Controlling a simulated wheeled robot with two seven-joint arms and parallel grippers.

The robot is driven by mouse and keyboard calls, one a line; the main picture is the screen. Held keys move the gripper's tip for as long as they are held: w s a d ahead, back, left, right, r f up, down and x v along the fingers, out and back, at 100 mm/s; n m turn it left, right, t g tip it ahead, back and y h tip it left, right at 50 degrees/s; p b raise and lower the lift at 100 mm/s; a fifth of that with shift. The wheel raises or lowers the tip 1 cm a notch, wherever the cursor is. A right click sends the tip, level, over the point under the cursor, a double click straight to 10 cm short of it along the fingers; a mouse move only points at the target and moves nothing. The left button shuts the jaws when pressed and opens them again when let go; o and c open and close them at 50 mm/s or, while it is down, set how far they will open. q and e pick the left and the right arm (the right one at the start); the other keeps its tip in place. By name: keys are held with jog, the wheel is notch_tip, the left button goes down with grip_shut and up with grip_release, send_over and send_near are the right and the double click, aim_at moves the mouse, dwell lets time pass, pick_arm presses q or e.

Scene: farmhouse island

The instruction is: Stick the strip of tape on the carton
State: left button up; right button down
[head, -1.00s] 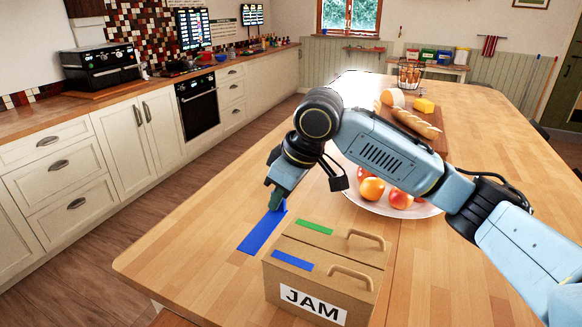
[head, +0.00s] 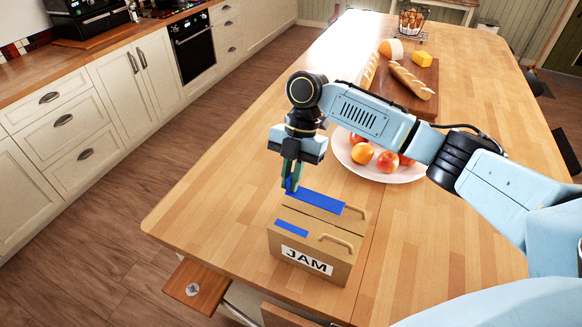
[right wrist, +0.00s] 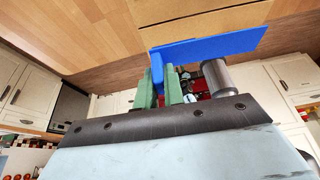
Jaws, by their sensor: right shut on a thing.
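The cardboard carton (head: 340,262), labelled JAM, stands on the wooden island with two handles on top. A short blue strip (head: 291,228) lies on its near top flap. My right gripper (head: 290,183) points down at the carton's far left corner, shut on one end of a longer blue tape strip (head: 320,203). That strip extends rightward over the carton's far top flap; I cannot tell whether it touches. In the right wrist view the tape (right wrist: 215,45) extends right from the green fingers (right wrist: 160,90). My left gripper is out of view.
A white plate (head: 345,165) of fruit stands behind the carton, partly behind my right arm. A board (head: 428,76) with bread and cheese is farther back. The island top left of the carton is clear, to its left edge.

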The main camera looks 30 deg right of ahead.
dwell(0.3)
jog(key=shift+p, duration=0.3)
notch_tip(320, 180, down, 6)
jog(key=b, duration=0.3)
jog(key=shift+w, duration=0.1)
jog(key=shift+f, duration=0.25)
dwell(0.5)
jog(key=shift+f, duration=0.35)
dwell(1.0)
jog(key=c, duration=1.4)
grip_release()
jog(key=shift+c, duration=0.2)
